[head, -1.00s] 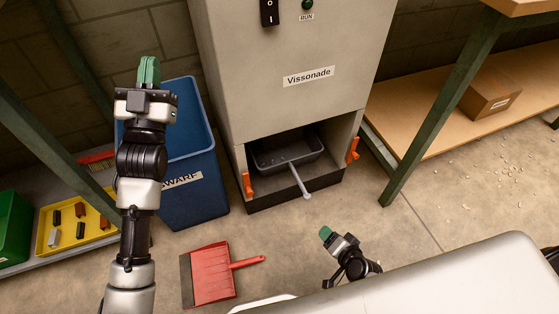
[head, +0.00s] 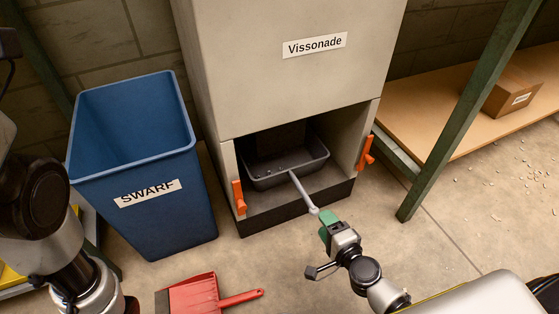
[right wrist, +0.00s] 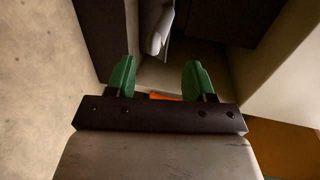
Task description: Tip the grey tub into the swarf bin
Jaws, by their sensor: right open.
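The dark grey tub (head: 268,183) sits in the open bay at the foot of the Vissonade machine, with a few small specks inside. Its pale grey handle (head: 302,190) sticks out over the bay's front edge. My right gripper (head: 325,228) is close to the handle's end. In the right wrist view, my right gripper (right wrist: 160,80) is open, its green fingers apart, and the handle's end (right wrist: 158,38) lies ahead between their lines. Nothing is between the fingers. The blue swarf bin (head: 165,222) stands left of the machine, open at the top. My left gripper is out of view.
Orange latches (head: 239,197) and (head: 366,152) flank the bay. A red dustpan (head: 195,296) lies on the floor in front of the bin. A green bench leg (head: 450,130) and a shelf with a cardboard box (head: 512,92) are at right. Pale chips dot the floor there.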

